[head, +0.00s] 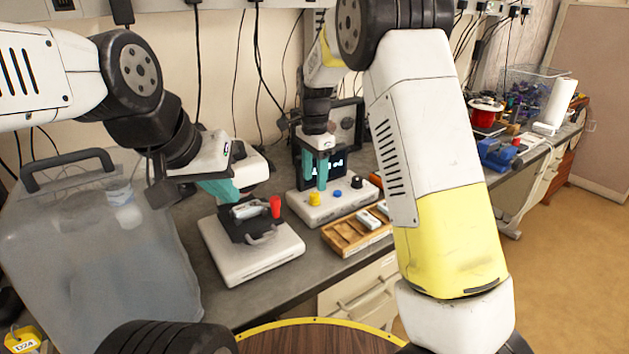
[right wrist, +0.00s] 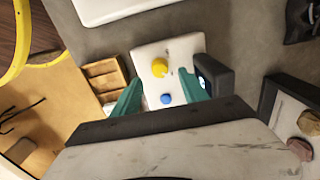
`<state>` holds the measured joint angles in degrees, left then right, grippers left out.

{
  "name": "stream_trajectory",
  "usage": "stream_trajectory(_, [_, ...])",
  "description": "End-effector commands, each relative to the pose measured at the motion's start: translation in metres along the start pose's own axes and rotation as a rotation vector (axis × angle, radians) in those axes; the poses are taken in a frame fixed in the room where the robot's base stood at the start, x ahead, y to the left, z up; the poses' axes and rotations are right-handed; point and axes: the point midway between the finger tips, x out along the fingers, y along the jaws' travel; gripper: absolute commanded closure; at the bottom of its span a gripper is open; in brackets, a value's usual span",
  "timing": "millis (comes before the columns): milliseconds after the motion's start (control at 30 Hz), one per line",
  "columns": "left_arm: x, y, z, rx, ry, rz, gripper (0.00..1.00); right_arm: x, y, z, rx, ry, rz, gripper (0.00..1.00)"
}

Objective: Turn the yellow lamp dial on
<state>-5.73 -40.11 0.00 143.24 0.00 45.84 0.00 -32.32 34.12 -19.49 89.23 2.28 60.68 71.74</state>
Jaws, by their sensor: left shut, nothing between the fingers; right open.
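The yellow lamp dial (head: 314,199) sits at the left end of a white control panel (head: 330,207) on the bench. A blue knob (head: 337,194) and a black knob (head: 356,182) sit to its right. My right gripper (head: 316,181) is open, pointing down just above and behind the dial. In the right wrist view, the dial (right wrist: 159,67) shows beyond and between the open teal fingertips (right wrist: 161,78), with the blue knob (right wrist: 166,98) nearer. I cannot tell whether the fingers touch the dial. My left gripper (head: 230,192) is shut and empty, left of the panel.
A white device (head: 255,262) with a red knob (head: 275,206) stands left of the panel, close to my left gripper. A wooden tray (head: 345,238) lies in front of the panel. A dark screen (head: 337,165) stands behind it. A large translucent container (head: 85,260) is at the left.

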Motion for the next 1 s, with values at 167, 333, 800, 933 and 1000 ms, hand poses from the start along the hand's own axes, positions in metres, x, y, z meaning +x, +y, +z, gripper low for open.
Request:
stream_trajectory(167, [0.0, 0.0, 0.0, 0.0, 0.0, 0.0, 1.0, -0.022, 0.0, 0.0, 0.0, 0.001, -0.001, 0.49])
stream_trajectory(333, [0.0, 0.0, 0.0, 0.0, 0.0, 0.0, 1.0, -0.027, 0.0, 0.0, 0.0, 0.001, -0.001, 0.49])
stream_trajectory(800, [0.0, 0.0, 0.0, 0.0, 0.0, 0.0, 1.0, -0.058, 0.03, -0.01, -0.083, -0.029, -0.066, 0.49])
stream_trajectory(933, [0.0, 0.0, 0.0, 0.0, 0.0, 0.0, 1.0, -0.087, 0.066, -0.017, -0.192, -0.042, -0.141, 0.49])
stream_trajectory(1000, [0.0, 0.0, 0.0, 0.0, 0.0, 0.0, 1.0, -0.1, 0.086, -0.018, -0.255, -0.041, -0.182, 0.49])
